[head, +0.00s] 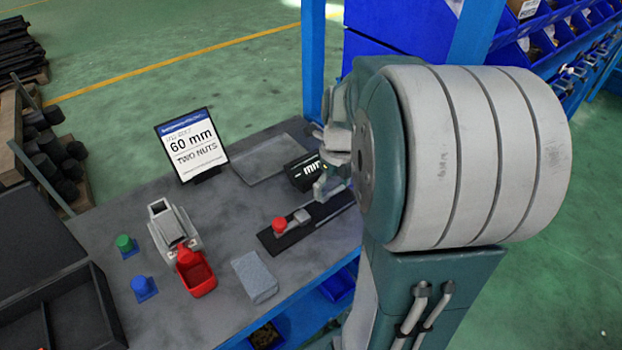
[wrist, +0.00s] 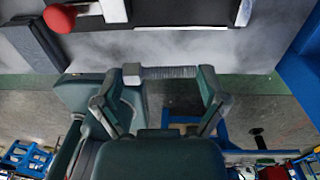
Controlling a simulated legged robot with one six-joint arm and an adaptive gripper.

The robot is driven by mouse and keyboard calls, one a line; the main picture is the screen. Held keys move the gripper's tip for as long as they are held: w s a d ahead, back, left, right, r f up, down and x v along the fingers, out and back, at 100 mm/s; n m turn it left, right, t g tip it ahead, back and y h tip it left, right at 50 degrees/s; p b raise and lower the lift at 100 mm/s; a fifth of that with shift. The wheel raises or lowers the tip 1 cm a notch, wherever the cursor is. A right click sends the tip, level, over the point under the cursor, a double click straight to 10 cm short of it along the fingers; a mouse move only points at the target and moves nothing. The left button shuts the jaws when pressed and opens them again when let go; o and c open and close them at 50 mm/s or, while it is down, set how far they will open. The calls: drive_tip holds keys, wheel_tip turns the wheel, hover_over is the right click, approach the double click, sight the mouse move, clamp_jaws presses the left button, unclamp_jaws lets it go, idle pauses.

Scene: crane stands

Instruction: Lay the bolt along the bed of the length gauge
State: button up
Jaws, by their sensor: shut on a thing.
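The bolt (wrist: 170,72) shows in the wrist view, with a pale hex head at its left end and a threaded shank running right. My gripper (wrist: 160,85) is shut on it, and it lies crosswise between the fingers. In the head view my gripper (head: 335,148) is partly hidden by my arm, and I cannot make out the bolt there. The length gauge (head: 268,240) is a long dark bed on the bench with a red knob (head: 279,225), a grey block and an upright grey piece. Its bed also shows at the top of the wrist view (wrist: 170,12), apart from the bolt.
A sign (head: 192,146) reads 60 mm, two nuts. A dark display (head: 303,173) stands behind the gauge. A grey fixture (head: 164,228), red bin (head: 196,274), grey cloth (head: 255,277), and green (head: 125,243) and blue (head: 143,287) pieces occupy the bench. A blue post (head: 312,60) rises nearby.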

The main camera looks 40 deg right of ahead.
hover_over(327, 204)
wheel_tip(327, 204, down, 5)
drive_tip(key=shift+s+r, duration=0.1)
drive_tip(key=shift+r, duration=0.05)
drive_tip(key=shift+d+f, duration=0.1)
drive_tip(key=shift+f, duration=1.6)
drive_tip(key=shift+f, duration=0.1)
drive_tip(key=o, duration=0.8)
